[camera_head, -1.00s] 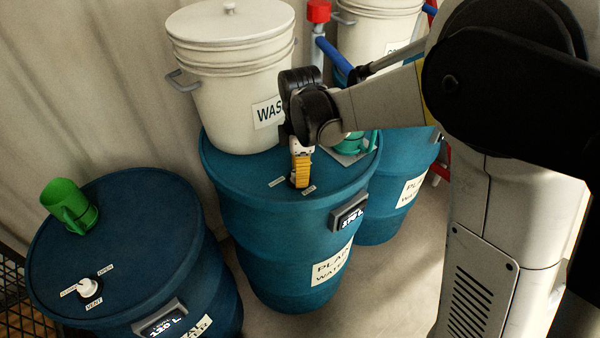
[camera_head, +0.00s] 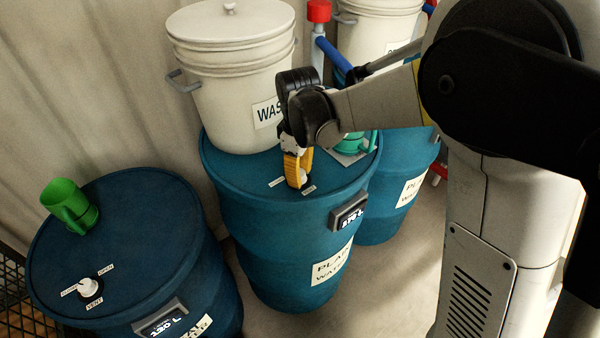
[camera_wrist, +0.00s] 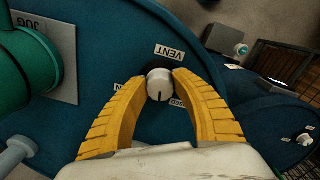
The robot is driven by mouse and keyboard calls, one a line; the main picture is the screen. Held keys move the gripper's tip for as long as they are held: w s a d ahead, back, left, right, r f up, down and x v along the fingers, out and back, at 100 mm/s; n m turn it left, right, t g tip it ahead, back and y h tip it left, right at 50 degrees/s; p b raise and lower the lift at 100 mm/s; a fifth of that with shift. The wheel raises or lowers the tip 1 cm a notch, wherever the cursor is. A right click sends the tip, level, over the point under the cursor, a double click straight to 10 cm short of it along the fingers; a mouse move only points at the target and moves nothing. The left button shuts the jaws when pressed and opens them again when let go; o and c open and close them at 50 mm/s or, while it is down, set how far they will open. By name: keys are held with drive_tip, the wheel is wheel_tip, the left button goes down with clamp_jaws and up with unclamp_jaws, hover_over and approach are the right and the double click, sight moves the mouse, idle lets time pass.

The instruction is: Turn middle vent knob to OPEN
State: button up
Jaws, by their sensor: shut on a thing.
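The middle blue drum (camera_head: 255,185) has a white vent knob (camera_wrist: 159,84) on its lid, with a dark pointer line. In the wrist view the line points down the picture, toward my palm, between two partly covered labels. The left label (camera_wrist: 118,86) shows only "EN"; the right one (camera_wrist: 178,103) ends in "ED". A VENT label (camera_wrist: 169,52) lies beyond the knob. My gripper (camera_head: 298,181), with yellow ribbed fingers, points down at the lid and is shut on the knob, one finger on each side (camera_wrist: 160,82).
A white WASTE bucket (camera_head: 228,75) stands behind on the same drum. A green jug (camera_wrist: 22,65) sits beside my gripper on a JUG plate (camera_wrist: 62,45).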

drive_tip(key=m, duration=0.5)
drive_tip(key=shift+s+a+m, duration=0.1)
drive_tip(key=shift+m, duration=0.2)
drive_tip(key=m, duration=0.5)
drive_tip(key=shift+m, duration=0.3)
drive_tip(key=shift+a, duration=0.1)
drive_tip(key=o, duration=1.2)
wheel_tip(320, 180, up, 12)
drive_tip(key=shift+a, duration=0.15)
